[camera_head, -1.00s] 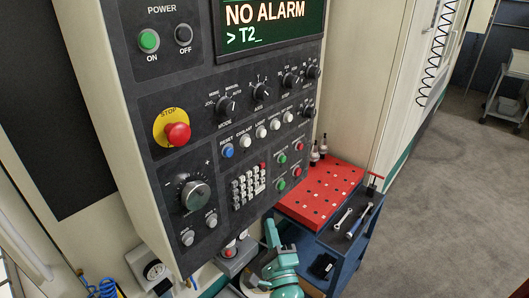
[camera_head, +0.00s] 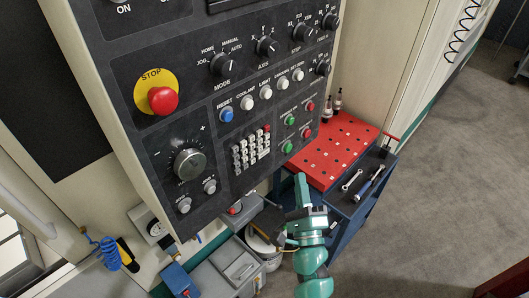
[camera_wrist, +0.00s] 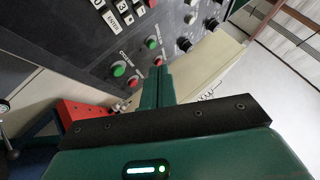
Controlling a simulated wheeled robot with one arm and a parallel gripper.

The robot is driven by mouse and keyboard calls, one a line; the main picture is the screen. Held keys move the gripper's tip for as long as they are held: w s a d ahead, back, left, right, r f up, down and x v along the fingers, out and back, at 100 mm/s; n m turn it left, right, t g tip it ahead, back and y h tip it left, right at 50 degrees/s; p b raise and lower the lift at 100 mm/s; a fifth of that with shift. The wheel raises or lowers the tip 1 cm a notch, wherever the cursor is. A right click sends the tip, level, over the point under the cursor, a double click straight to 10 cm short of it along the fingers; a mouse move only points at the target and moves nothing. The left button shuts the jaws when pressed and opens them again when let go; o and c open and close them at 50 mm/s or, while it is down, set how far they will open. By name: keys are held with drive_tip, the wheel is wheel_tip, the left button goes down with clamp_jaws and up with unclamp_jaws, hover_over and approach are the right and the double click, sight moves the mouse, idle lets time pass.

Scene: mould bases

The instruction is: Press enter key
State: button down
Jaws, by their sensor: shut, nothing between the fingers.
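The keypad (camera_head: 247,150) is a block of small pale keys with a red key at its upper right, low on the dark control panel. The wide white enter key (camera_head: 263,153) sits at its lower right. The enter key (camera_wrist: 113,20) also shows, with its lettering, at the top of the wrist view. My teal gripper (camera_head: 301,180) is below and to the right of the keypad, apart from it. In the wrist view my gripper's fingers (camera_wrist: 160,72) are together and empty, pointing towards the panel's green and red buttons.
Green and red buttons (camera_head: 290,120) lie right of the keypad. A red stop button (camera_head: 162,99) and a large dial (camera_head: 189,164) are at the left. A red tool rack (camera_head: 335,150) on a blue cart stands right of the panel. Grey floor (camera_head: 440,170) is clear further right.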

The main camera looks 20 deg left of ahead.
sight(263, 153)
drive_tip(key=w+a, duration=0.3)
drive_tip(key=a, duration=0.5)
drive_tip(key=shift+a, duration=0.1)
idle(2.0)
drive_tip(key=shift+w+a, duration=0.15)
drive_tip(key=shift+a, duration=0.25)
drive_tip(key=shift+w+a+b, duration=0.1)
drive_tip(key=shift+a+b, duration=0.2)
drive_tip(key=shift+b, duration=0.1)
idle(0.6)
drive_tip(key=shift+d, duration=0.1)
drive_tip(key=shift+s+d, duration=0.3)
drive_tip(key=shift+d, duration=0.35)
